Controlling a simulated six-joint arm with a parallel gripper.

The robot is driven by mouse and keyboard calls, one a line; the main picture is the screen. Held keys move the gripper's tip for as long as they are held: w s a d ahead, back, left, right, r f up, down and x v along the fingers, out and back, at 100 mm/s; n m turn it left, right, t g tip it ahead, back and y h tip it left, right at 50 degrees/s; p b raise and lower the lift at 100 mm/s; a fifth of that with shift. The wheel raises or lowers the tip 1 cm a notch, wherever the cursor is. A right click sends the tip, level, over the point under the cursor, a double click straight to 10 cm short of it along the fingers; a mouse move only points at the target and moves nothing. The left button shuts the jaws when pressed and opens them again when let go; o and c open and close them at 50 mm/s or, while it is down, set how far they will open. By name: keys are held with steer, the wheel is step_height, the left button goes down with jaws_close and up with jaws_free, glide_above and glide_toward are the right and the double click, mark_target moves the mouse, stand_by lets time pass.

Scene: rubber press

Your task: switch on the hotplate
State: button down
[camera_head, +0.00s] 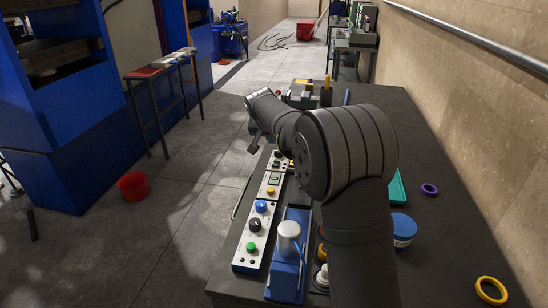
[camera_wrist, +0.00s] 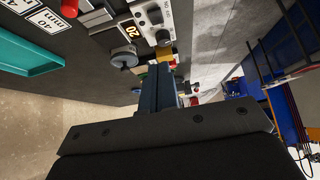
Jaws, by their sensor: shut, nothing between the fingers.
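My gripper (camera_head: 254,143) is at the far left side of the bench in the head view, beyond my bent arm. In the wrist view my gripper (camera_wrist: 165,70) is shut and empty, its dark fingers close together and pointing toward a white-faced control panel (camera_wrist: 158,28) with a black knob and a red button. I cannot tell whether the fingertips touch anything there. In the head view a row of white-faced panels (camera_head: 247,256) with knobs and buttons runs along the bench's left edge. Which of these belongs to the hotplate I cannot tell; my arm hides part of the bench.
The dark bench (camera_head: 455,235) also holds a blue device with a white cylinder (camera_head: 288,245), a blue tub (camera_head: 403,230), a teal tray (camera_head: 397,188), a purple ring (camera_head: 429,189) and a yellow ring (camera_head: 491,290). A red bucket (camera_head: 133,186) stands on the floor.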

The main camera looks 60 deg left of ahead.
glide_above(275, 165)
steer(key=f, duration=0.8)
steer(key=shift+s+d+f, duration=0.1)
steer(key=shift+s+d, duration=0.1)
steer(key=shift+d, duration=0.05)
step_height(275, 165, down, 3)
steer(key=shift+s+d+f, duration=0.1)
steer(key=shift+s+d, duration=0.05)
steer(key=shift+s+f, duration=0.1)
steer(key=shift+f, duration=0.2)
steer(key=shift+d+f, duration=0.1)
steer(key=shift+s+d+f, duration=0.1)
steer(key=shift+f, duration=0.25)
steer(key=shift+r, duration=0.15)
steer(key=shift+r, duration=0.75)
